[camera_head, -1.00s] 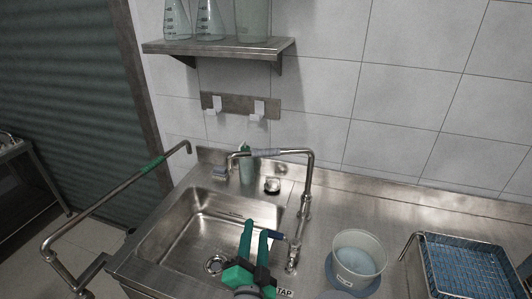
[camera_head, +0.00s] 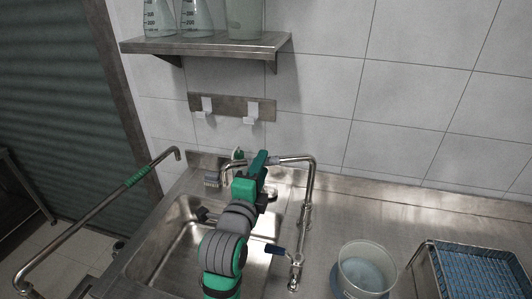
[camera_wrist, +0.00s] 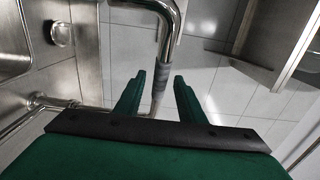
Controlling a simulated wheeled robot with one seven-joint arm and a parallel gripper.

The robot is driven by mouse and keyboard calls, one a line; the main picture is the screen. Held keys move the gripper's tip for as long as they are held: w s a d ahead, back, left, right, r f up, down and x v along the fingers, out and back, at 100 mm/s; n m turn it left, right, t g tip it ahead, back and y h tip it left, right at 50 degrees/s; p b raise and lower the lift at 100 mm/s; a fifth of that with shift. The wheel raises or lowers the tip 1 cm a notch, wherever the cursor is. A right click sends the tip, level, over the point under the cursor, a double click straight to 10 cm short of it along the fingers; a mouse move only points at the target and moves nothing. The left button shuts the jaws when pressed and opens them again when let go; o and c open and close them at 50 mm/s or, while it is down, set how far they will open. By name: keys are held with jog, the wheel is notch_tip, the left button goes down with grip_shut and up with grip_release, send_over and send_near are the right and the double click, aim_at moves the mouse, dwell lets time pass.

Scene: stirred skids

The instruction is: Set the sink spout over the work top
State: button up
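The sink spout (camera_head: 295,160) is a bent steel pipe rising from the tap post at the sink's right rim. Its upper arm reaches left, and its downturned end hangs over the basin (camera_head: 165,235). My gripper (camera_head: 260,160) is at the middle of that upper arm and hides part of it. In the wrist view the spout's grey sleeve (camera_wrist: 160,77) lies between my two spread fingers (camera_wrist: 157,90). A gap shows on the sleeve's sides, so my gripper is open around it. The steel work top (camera_head: 400,212) extends right of the tap.
A shelf (camera_head: 205,45) with glassware and a hook rail (camera_head: 232,107) are above. A bent pipe with a green sleeve (camera_head: 139,176) is at left.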

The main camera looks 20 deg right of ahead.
jog(key=x, duration=0.6)
jog(key=shift+w+d, duration=0.25)
jog(key=shift+a, duration=0.1)
jog(key=shift+c, duration=0.6)
grip_shut()
